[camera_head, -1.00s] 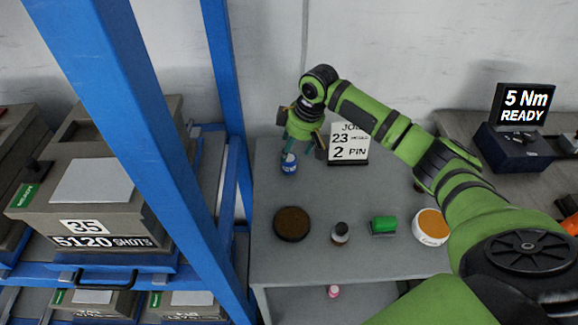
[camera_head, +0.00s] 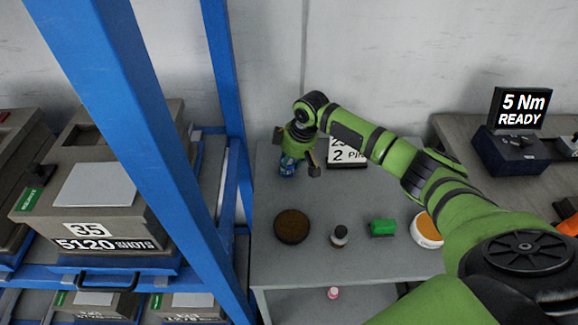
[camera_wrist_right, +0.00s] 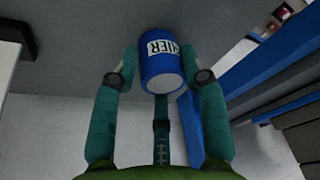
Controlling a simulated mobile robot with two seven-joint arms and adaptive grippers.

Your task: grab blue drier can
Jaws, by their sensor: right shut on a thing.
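The blue drier can (camera_head: 288,169) stands at the far left of the grey table, partly hidden by my right gripper (camera_head: 299,160). In the right wrist view the can (camera_wrist_right: 160,68) is blue with a white label reading "RIER". It sits between the teal fingers of my right gripper (camera_wrist_right: 163,75), which is shut on it. In the head view the can's base appears at or close to the tabletop; I cannot tell whether it is lifted. My left gripper is not in view.
On the grey table (camera_head: 350,265) are a brown round dish (camera_head: 292,226), a small dark bottle (camera_head: 339,236), a green block (camera_head: 382,228) and an orange-topped white tub (camera_head: 427,230). A job sign (camera_head: 347,152) stands behind. A blue rack post (camera_head: 228,90) rises close on the left.

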